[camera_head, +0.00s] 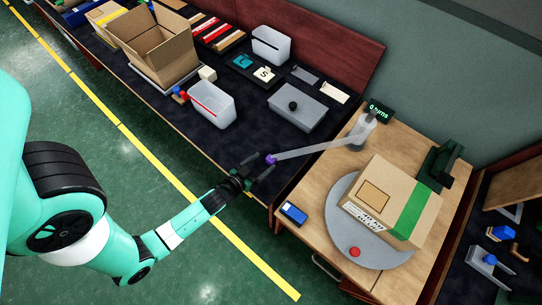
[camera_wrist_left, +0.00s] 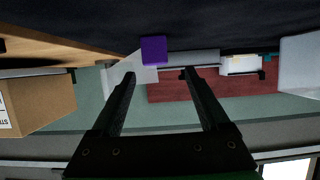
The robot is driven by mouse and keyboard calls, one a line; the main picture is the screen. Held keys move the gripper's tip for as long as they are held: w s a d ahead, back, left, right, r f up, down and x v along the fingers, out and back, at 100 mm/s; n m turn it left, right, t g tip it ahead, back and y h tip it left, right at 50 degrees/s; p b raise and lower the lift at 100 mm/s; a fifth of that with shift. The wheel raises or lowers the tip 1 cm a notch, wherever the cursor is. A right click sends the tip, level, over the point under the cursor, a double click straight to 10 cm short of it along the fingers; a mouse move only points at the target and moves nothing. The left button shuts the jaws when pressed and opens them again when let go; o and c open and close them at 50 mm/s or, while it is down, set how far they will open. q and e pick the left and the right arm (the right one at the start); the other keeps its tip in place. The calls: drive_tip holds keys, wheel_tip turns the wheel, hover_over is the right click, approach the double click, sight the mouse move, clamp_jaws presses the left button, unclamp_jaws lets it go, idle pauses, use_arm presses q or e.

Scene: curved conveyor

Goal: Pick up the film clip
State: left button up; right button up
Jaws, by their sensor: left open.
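The film clip (camera_head: 270,159) is a small purple block at the free end of a translucent film strip (camera_head: 315,149), which runs to a film roll post (camera_head: 362,130) on the right. In the left wrist view the purple clip (camera_wrist_left: 153,50) shows just beyond the fingertips, between the two fingers' lines, with pale film behind it. My left gripper (camera_head: 262,167) is open, empty and close to the clip; I cannot tell whether a finger touches it. My right gripper is not in view.
A taped carton (camera_head: 395,200) sits on a round grey turntable (camera_head: 345,237) with a red button (camera_head: 355,252). A blue device (camera_head: 294,213) lies at the wooden table's left edge. A white bin (camera_head: 212,105) and grey box (camera_head: 298,106) stand on the dark bench. An open carton (camera_head: 155,48) is farther back.

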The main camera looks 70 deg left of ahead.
sight(270, 159)
use_arm(q)
drive_tip(key=shift+w+f, duration=0.1)
drive_tip(key=shift+f, duration=0.1)
drive_tip(key=b+x, duration=0.1)
drive_tip(key=x, duration=0.3)
drive_tip(key=shift+d+b, duration=0.2)
drive_tip(key=shift+b, duration=0.2)
drive_tip(key=shift+w+a+f, duration=0.2)
drive_tip(key=shift+w, duration=0.3)
drive_tip(key=shift+s, duration=0.1)
drive_tip(key=shift+c, duration=0.3)
clamp_jaws()
